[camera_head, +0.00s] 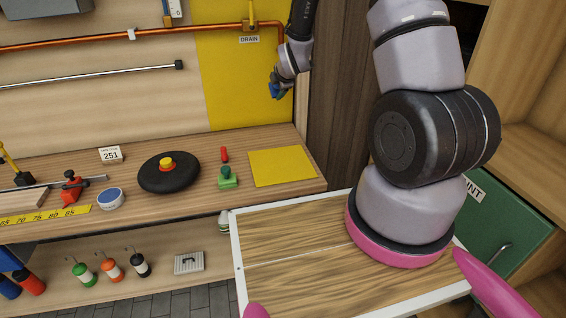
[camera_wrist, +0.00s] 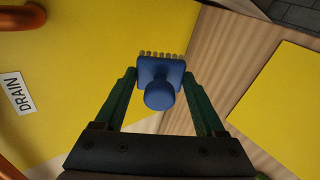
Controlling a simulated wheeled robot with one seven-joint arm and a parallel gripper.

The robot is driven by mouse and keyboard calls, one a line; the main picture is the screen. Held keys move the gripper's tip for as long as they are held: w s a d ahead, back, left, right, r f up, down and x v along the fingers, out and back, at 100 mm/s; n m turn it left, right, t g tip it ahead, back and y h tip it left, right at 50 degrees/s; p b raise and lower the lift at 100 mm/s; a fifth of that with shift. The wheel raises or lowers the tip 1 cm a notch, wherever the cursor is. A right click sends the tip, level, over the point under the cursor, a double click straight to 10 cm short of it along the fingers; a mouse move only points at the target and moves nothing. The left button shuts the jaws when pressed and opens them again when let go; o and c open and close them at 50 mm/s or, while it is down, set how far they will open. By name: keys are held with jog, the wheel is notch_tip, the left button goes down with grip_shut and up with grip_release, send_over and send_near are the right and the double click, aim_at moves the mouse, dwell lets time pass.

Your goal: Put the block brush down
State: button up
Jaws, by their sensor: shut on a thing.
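The block brush (camera_wrist: 160,80) is blue with a round knob and a row of pale bristles. In the wrist view it sits between the two green fingers of my gripper (camera_wrist: 160,88), which is shut on it. In the head view my gripper (camera_head: 275,86) is up in the air in front of the yellow wall panel. The blue brush (camera_head: 276,91) shows small there, above the back right part of the workbench (camera_head: 215,200). A yellow square mat (camera_head: 282,166) lies flat and empty on the bench's right end. It also shows at the right of the wrist view (camera_wrist: 285,105).
A copper pipe (camera_head: 150,32) with a DRAIN label (camera_head: 249,39) runs along the wall. The mat is clear.

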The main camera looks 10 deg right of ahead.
jog(key=s+a+f+m+g, duration=0.1)
jog(key=s+a+f+g, duration=0.1)
jog(key=s+f+g, duration=0.3)
jog(key=shift+s+a+f+g, duration=0.2)
jog(key=shift+s+f+g, duration=0.25)
jog(key=shift+s, duration=0.8)
jog(key=s+f+g, duration=0.2)
jog(key=s+g, duration=0.1)
jog(key=s, duration=0.4)
jog(key=shift+s+m+g+y, duration=0.3)
jog(key=shift+g+y, duration=0.05)
jog(key=shift+y, duration=0.05)
send_over(279, 164)
jog(key=f, duration=0.5)
jog(key=shift+d+f, duration=0.2)
jog(key=shift+d, duration=0.15)
jog(key=shift+f, duration=2.2)
